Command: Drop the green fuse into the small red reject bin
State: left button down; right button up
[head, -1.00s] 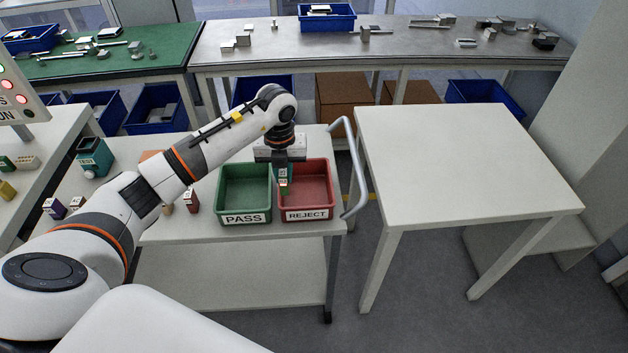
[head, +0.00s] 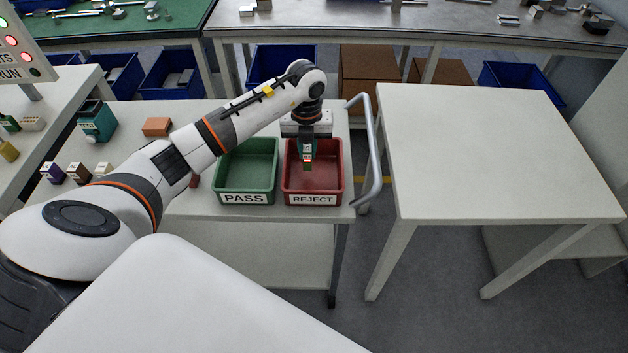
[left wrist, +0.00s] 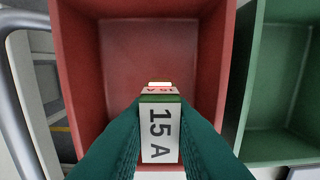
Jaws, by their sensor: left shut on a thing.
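My left gripper (head: 308,152) points down over the red reject bin (head: 314,198), which has a REJECT label on its front. It is shut on the green fuse (head: 307,165), a small block whose lower end shows beneath the fingers. In the left wrist view the fuse (left wrist: 160,130) sits between the teal fingers (left wrist: 160,145), its white label reading 15 A. The red bin's floor (left wrist: 160,50) shows empty beyond it in that view, partly hidden by the fingers. The fuse appears within the bin's outline; its exact height is hard to tell. My right gripper is out of view.
The green PASS bin (head: 246,190) stands directly left of the red bin on the white cart. A grey cart handle (head: 374,160) rises at the right. Several small blocks (head: 79,173) stand at the cart's left, partly near my arm. A bare white table (head: 490,150) is at right.

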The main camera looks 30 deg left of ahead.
pick_arm(q)
jog(key=c, duration=1.2)
grip_release()
notch_tip(320, 180, up, 12)
jog(key=b, duration=0.1)
jog(key=shift+d+f, duration=0.1)
